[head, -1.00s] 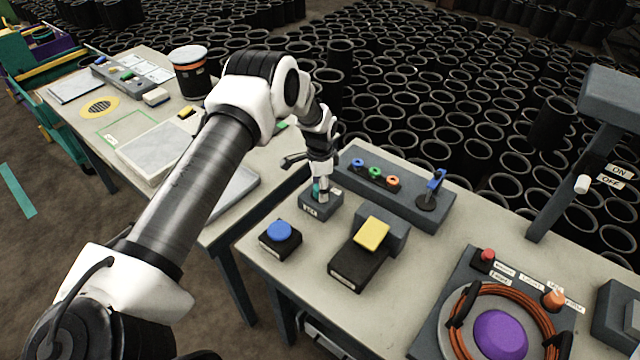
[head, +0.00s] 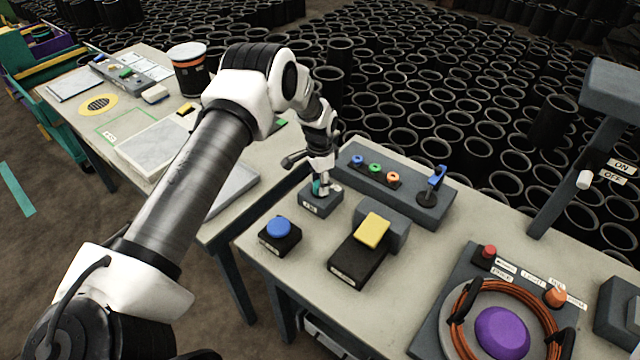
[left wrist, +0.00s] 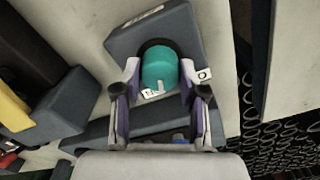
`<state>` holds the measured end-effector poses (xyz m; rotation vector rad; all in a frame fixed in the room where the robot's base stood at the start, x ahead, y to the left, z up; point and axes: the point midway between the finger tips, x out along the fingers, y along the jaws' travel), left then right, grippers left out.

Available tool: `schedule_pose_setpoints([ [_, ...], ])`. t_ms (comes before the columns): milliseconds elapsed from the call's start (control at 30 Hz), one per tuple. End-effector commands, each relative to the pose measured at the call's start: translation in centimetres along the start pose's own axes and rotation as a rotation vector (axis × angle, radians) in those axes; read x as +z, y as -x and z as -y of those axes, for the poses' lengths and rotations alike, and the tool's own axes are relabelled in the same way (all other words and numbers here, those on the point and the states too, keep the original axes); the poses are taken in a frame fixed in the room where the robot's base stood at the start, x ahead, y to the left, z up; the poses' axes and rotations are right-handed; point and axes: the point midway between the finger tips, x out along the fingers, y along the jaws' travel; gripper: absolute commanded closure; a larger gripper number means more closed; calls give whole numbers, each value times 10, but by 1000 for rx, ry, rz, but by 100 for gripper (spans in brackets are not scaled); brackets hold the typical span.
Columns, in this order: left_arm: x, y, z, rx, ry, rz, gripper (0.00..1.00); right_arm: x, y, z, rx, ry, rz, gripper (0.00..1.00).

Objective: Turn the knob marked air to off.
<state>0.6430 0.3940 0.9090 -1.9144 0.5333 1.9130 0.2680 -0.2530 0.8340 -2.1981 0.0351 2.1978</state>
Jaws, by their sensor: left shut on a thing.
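A teal round knob (left wrist: 158,64) sits on a small dark grey box (left wrist: 118,43), which also shows in the head view (head: 325,205). In the left wrist view, a pale mark on the knob points toward the bottom of the picture. One small white label lies by the knob's lower left and another, with a ring-like mark, at its right. My left gripper (left wrist: 159,75) is shut on the knob, one finger on each side. In the head view my left gripper (head: 321,186) covers much of the knob, and the box's front label is too small to read surely.
A panel (head: 350,180) with blue, green and orange rings and a blue lever stands behind the box. A blue button (head: 279,228) and a yellow pedal (head: 374,231) are in front of it. A coil of orange cable (head: 548,318) lies at the right.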

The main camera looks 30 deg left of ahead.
Motion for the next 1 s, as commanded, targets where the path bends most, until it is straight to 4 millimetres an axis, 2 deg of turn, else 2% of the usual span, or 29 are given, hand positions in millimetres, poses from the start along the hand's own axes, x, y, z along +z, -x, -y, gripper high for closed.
schedule_pose_setpoints([
  [200, 1, -4, -1, 3, 186, 3, 94, 0, -12, 0, 0, 0, 0, 3],
  [600, 2, -3, -1, 3, 560, 5, 94, 0, -20, 0, 0, 0, 0, 3],
  [1000, 2, -3, -2, 3, 814, 7, 94, 0, -23, 0, 0, 0, 0, 3],
])
